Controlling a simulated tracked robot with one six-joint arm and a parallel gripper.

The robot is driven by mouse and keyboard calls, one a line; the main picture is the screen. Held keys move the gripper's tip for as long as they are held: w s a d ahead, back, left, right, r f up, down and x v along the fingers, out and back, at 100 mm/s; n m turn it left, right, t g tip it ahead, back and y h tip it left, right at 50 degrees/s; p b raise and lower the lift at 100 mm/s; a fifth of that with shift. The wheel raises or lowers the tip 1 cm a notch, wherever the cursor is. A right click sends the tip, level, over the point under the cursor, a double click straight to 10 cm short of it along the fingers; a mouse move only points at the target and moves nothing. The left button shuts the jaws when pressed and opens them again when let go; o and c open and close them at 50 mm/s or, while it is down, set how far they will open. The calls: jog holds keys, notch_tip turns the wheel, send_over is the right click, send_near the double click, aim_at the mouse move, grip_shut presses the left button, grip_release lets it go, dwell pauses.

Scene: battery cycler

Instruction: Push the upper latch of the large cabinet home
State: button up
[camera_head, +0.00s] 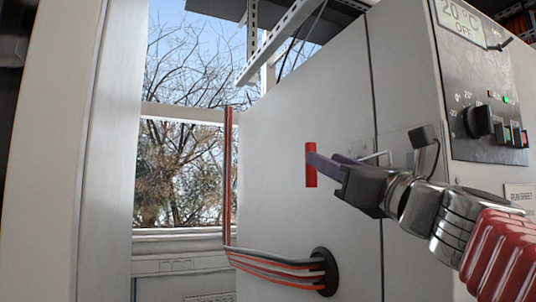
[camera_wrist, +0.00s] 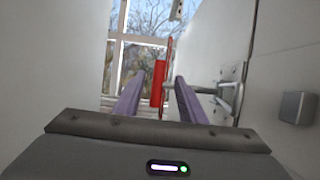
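The large cabinet (camera_head: 325,95) is pale grey, with a vertical seam in its side. The upper latch shows as a red upright grip (camera_head: 311,165) on a metal rod (camera_head: 374,156) that runs to a bracket by the seam. In the wrist view the red grip (camera_wrist: 158,83) stands out from the cabinet wall, its rod (camera_wrist: 195,89) reaching in from the right. My gripper (camera_head: 318,162) is at the grip, with its purple fingers apart. In the wrist view the grip lies between the fingers of my gripper (camera_wrist: 160,76), with gaps showing on both sides.
A dark box (camera_head: 424,136) with a cable sits near the seam. A control panel (camera_head: 485,115) with a knob and buttons is at the right. A window (camera_head: 185,120) is behind.

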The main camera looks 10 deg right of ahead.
jog(key=shift+x, duration=3.5)
grip_shut()
